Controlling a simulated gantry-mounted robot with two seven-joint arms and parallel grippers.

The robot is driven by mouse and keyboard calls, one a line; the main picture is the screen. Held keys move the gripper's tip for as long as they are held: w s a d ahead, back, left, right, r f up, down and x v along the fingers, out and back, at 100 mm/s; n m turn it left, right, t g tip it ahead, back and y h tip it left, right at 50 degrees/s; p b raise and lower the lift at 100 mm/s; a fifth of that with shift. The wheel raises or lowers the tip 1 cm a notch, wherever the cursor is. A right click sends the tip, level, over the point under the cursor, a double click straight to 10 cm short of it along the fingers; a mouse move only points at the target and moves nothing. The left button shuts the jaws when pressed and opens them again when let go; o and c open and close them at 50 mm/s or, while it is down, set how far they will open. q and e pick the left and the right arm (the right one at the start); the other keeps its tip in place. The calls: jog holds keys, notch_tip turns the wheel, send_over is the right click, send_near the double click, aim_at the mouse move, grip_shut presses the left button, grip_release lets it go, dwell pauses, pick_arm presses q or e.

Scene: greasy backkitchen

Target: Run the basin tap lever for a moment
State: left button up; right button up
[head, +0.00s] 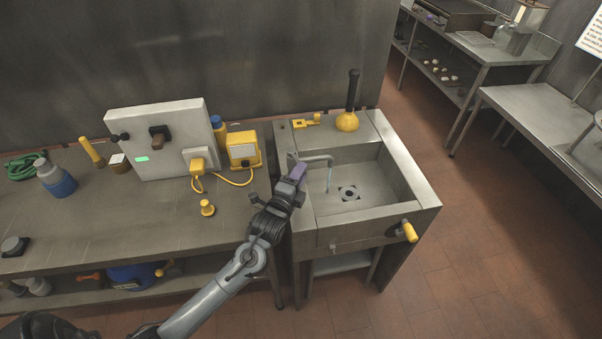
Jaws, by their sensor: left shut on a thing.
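The steel basin (375,180) is set in a counter at the centre right, with a dark round drain in its floor. The thin grey tap (318,159) stands at its left rim, and its spout bends down over the basin. My right gripper is not in view.
A yellow-based plunger (347,121) and a yellow bracket (305,120) sit behind the basin. A yellow handle (409,231) juts from its front right. Left stand a grey panel box (175,115), a yellow box (243,150) with a cable, and a small yellow knob (207,208).

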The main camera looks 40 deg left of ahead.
pick_arm(q)
jog(key=shift+s+a+p, duration=0.55)
jog(key=shift+s+a, duration=0.05)
jog(key=shift+s, duration=0.3)
jog(key=o, duration=0.9)
jog(key=shift+s, duration=0.1)
